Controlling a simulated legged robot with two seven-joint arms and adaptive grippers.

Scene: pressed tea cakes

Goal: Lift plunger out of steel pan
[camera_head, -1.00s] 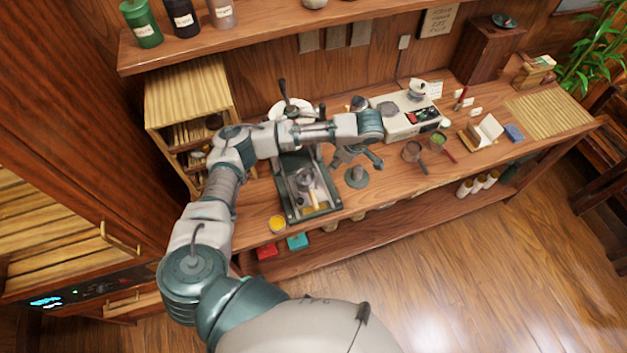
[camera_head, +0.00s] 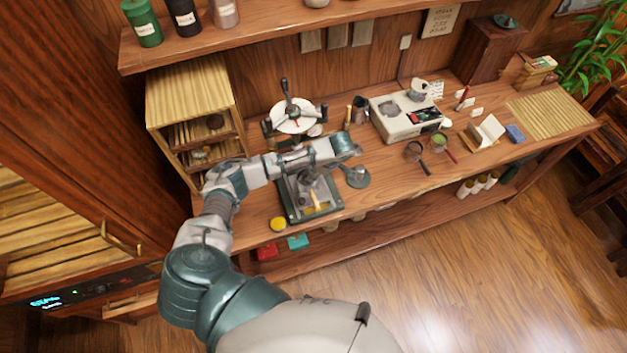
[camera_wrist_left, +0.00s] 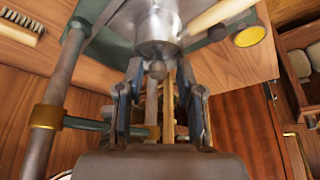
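The steel pan (camera_wrist_left: 158,22) is a bright round metal body at the top of the left wrist view. A small round knob (camera_wrist_left: 157,70), apparently the plunger's, shows just below it. My left gripper (camera_wrist_left: 158,88) is open, with one finger on either side of the knob and gaps visible. I cannot tell whether either finger touches it. In the head view the steel pan (camera_head: 309,178) sits in a dark green tray (camera_head: 292,212), and my left arm partly covers this area. My right gripper is not in view.
A round green stand (camera_head: 357,177) is close right of the tray. A lever press (camera_head: 289,112) with a white dial stands behind. A wooden shelf box (camera_head: 190,105) is at left.

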